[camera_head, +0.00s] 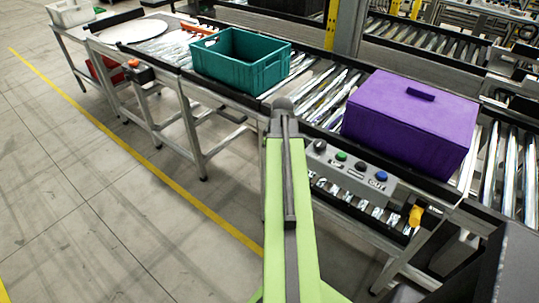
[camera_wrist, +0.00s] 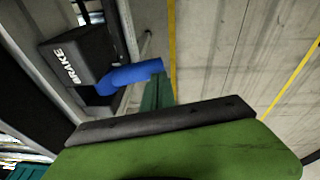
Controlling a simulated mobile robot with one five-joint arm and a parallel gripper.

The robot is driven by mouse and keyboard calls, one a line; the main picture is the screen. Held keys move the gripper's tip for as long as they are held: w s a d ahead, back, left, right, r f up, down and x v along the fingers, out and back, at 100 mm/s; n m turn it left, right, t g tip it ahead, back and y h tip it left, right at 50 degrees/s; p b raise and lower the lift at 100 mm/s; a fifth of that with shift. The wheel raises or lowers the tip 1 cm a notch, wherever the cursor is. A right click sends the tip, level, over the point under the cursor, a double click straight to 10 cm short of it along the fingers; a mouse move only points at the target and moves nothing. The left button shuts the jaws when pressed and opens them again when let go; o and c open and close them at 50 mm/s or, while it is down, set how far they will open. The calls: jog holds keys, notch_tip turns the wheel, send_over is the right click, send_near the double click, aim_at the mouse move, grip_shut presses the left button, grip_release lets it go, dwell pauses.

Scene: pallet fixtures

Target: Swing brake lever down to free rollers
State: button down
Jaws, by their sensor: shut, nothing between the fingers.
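In the wrist view, a black box marked BRAKE (camera_wrist: 78,58) is fixed to a grey frame at the upper left. The blue brake lever (camera_wrist: 130,75) sticks out from its side toward the right. My gripper (camera_wrist: 158,88) is shut and empty, its dark green fingers pointing at the lever's outer end. The fingertips are right by the lever; I cannot tell whether they touch it. In the head view my green arm reaches forward along the conveyor's near side. Neither the blue lever nor my fingers can be made out there.
A roller conveyor (camera_head: 322,92) carries a teal crate (camera_head: 235,68) and a closed purple box (camera_head: 410,120). A button panel (camera_head: 350,172) sits on its near edge, right of my arm. Another box with an orange handle (camera_head: 138,73) is farther left. The near floor (camera_head: 110,190) is clear.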

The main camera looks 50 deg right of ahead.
jog(key=shift+a+f+b, duration=0.2)
jog(key=shift+f+b, duration=0.55)
jog(key=shift+f, duration=0.2)
